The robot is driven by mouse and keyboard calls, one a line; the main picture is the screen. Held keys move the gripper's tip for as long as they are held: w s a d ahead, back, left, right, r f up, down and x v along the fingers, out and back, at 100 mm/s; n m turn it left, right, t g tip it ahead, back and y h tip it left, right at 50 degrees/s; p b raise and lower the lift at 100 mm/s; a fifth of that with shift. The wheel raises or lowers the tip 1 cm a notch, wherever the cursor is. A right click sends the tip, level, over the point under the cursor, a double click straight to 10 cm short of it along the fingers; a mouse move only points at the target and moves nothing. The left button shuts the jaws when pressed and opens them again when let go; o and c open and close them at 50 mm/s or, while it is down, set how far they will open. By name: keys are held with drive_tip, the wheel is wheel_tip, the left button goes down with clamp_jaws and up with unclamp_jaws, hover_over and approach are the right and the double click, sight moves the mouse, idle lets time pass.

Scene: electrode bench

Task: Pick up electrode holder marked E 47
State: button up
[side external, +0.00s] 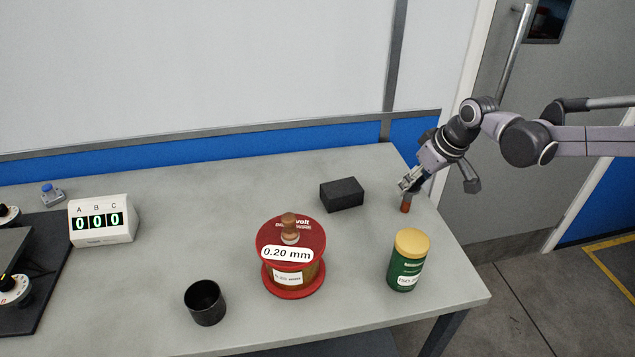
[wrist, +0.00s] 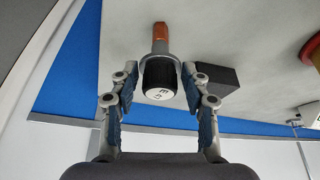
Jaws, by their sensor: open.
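The electrode holder (wrist: 160,82) shows in the wrist view with a black grip, a grey collar and an orange-copper end. Its white end cap carries a marking that looks like an E with a second line too small to read surely. In the side view, its orange lower part (side external: 405,207) stands at the bench's far right, its upper part mostly hidden by my gripper. My gripper (side external: 405,184) is just above and around it there. In the wrist view my gripper (wrist: 159,77) is open, one finger on each side of the black grip, with a small gap visible at the left.
A black block (side external: 342,194) lies close to the left of the holder. A green jar with yellow lid (side external: 407,262), a red wire spool (side external: 291,280), a black cup (side external: 205,303) and a counter box (side external: 101,220) stand on the bench (side external: 180,210). The bench's right edge is close.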

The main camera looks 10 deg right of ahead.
drive_tip(key=shift+x, duration=2.9)
clamp_jaws()
